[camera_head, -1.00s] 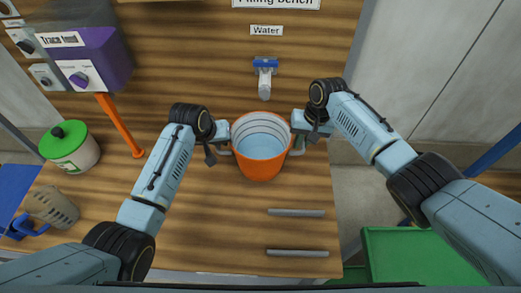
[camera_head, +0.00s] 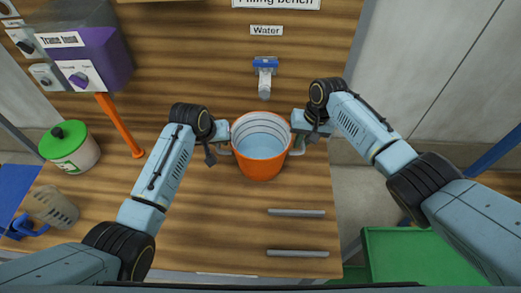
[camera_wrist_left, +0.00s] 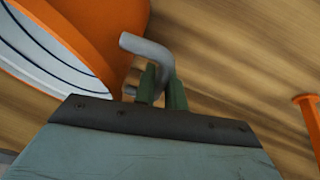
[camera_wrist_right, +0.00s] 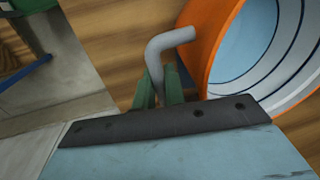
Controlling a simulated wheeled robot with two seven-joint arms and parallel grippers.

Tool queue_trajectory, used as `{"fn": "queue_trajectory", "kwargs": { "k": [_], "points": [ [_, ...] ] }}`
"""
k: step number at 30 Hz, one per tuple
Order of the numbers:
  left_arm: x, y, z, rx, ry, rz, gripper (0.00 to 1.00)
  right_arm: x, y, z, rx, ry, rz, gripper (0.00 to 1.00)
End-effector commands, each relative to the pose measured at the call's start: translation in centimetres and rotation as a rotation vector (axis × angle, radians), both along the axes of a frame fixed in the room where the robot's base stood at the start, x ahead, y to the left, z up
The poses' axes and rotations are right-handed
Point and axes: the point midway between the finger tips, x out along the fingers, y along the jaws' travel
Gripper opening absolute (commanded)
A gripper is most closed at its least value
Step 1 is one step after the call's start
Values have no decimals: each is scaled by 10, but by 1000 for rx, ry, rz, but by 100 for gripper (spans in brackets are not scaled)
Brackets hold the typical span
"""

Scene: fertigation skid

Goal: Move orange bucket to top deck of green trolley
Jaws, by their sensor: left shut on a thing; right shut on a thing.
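The orange bucket (camera_head: 262,164) is upright at the middle of the wooden filling bench, with pale blue liquid inside; I cannot tell whether its base touches the bench. My left gripper (camera_head: 222,146) is shut on its left grey handle, which shows in the left wrist view (camera_wrist_left: 148,50). My right gripper (camera_head: 302,138) is shut on its right grey handle, which shows in the right wrist view (camera_wrist_right: 167,44). The green trolley (camera_head: 410,255) shows at the lower right, partly hidden by my right arm.
The water tap (camera_head: 265,78) is just behind the bucket. Two grey bars (camera_head: 297,212) lie in front of it. The bench's right edge lies beyond my right gripper.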

Motion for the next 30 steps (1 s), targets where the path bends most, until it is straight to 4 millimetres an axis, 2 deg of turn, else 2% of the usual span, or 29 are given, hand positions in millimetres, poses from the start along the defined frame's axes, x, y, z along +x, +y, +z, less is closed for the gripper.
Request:
{"fn": "queue_trajectory", "kwargs": {
  "k": [19,30],
  "points": [
    [1,0,45,0,-3,1,0,1,0,45,0,-3,-1,0],
    [1,1,51,1,-3,1,0,1,0,51,0,-3,-2,0]
  ]
}}
